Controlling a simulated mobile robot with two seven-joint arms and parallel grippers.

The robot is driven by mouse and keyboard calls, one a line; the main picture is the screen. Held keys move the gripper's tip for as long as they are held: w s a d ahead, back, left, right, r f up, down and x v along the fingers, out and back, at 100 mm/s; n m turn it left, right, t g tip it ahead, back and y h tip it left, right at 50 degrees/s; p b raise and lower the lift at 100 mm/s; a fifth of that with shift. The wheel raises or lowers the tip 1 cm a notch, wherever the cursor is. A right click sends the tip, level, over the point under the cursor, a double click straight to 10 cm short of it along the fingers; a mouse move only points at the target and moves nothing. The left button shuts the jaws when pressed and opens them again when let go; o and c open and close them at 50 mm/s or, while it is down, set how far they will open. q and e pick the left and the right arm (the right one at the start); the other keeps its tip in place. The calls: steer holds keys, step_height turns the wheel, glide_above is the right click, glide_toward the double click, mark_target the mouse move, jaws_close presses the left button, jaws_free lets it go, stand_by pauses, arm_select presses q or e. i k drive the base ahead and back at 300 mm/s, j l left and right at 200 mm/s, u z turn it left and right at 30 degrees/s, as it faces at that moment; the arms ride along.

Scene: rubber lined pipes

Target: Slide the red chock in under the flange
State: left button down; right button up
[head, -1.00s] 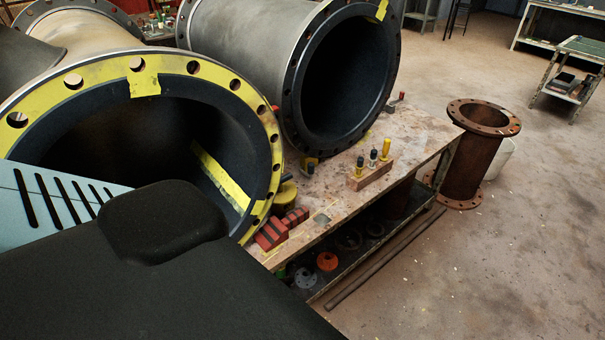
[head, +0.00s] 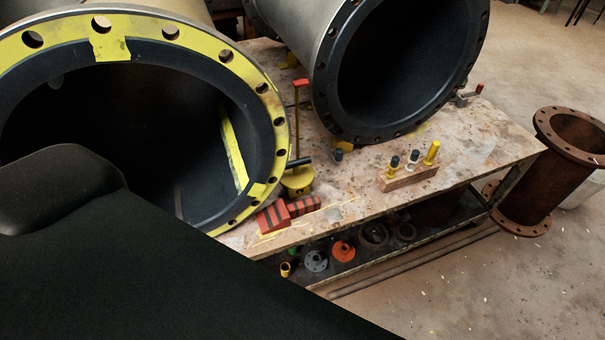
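The red chock (head: 273,216) is a red block with black stripes, lying on the table near its front edge. A smaller red and black striped piece (head: 304,205) extends from its right side. The chock sits beside the lower right rim of the yellow-painted flange (head: 268,117) on the large pipe at the left. I cannot tell whether the chock touches the flange. The dark body in the lower left is mine and hides the lower part of that pipe. Neither of my grippers is in view.
The table (head: 350,199) has bare room right of the chock. A yellow jack-like stand (head: 298,181) stands just behind it. A wooden block with several handled tools (head: 409,178) lies further right. A second large pipe (head: 395,70) stands behind, and a rusty pipe (head: 552,175) on the floor.

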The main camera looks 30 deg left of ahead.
mark_target(277, 217)
steer(key=i+l+u, duration=0.15)
steer(key=u, duration=0.25)
steer(key=i+l+u, duration=0.1)
steer(key=u, duration=0.3)
steer(key=i+l+u, duration=0.1)
steer(key=l+u, duration=0.15)
steer(key=u, duration=0.15)
steer(key=i+l+u, duration=0.15)
steer(key=l+u, duration=0.15)
steer(key=u, duration=0.2)
steer(key=i+l+u, duration=0.1)
steer(key=l+u, duration=0.2)
steer(key=u, duration=0.2)
